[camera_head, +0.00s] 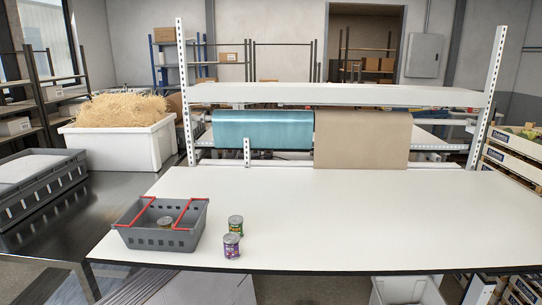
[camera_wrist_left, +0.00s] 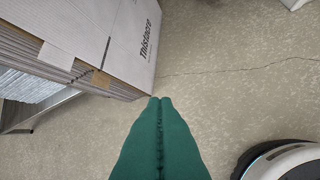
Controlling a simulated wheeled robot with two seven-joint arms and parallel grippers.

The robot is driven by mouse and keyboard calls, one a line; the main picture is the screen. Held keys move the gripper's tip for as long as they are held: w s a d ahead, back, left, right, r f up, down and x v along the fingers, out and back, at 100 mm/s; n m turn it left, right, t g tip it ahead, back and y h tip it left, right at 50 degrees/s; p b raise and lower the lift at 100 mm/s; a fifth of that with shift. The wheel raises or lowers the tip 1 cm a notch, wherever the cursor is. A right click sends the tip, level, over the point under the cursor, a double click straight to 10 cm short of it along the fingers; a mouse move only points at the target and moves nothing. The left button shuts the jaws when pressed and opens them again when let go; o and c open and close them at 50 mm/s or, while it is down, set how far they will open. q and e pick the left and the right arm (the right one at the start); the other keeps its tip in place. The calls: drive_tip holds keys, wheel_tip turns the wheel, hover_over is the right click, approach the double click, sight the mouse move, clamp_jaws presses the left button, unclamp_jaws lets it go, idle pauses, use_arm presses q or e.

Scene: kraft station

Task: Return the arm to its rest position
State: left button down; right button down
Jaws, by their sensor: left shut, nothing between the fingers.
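My left gripper (camera_wrist_left: 160,101) shows in the left wrist view as two green fingers closed against each other, with nothing between them. It points down at the bare floor, beside a stack of flat cardboard (camera_wrist_left: 90,40). Neither gripper shows in the head view. In that view a grey basket (camera_head: 160,238) with red handles stands on the left of the white table (camera_head: 350,220), with a can (camera_head: 165,222) inside it. Two more cans, one greenish (camera_head: 236,226) and one purple (camera_head: 232,246), stand upright just right of the basket.
A blue roll (camera_head: 262,130) and a brown paper roll (camera_head: 362,140) hang behind the table under a white shelf (camera_head: 335,95). A white bin of straw (camera_head: 115,145) and a grey crate (camera_head: 38,185) stand at left. The table's middle and right are clear.

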use_arm(q)
drive_tip(key=s+f+n+g, duration=0.1)
drive_tip(key=s+f, duration=0.3)
drive_tip(key=s, duration=0.8)
drive_tip(key=s+f+n+g+b, duration=0.1)
drive_tip(key=s+f+g, duration=0.2)
drive_tip(key=s, duration=0.9)
drive_tip(key=s+d+f+g+b, duration=0.1)
drive_tip(key=s+f, duration=0.5)
drive_tip(key=s, duration=0.7)
drive_tip(key=shift+f+n+g, duration=0.4)
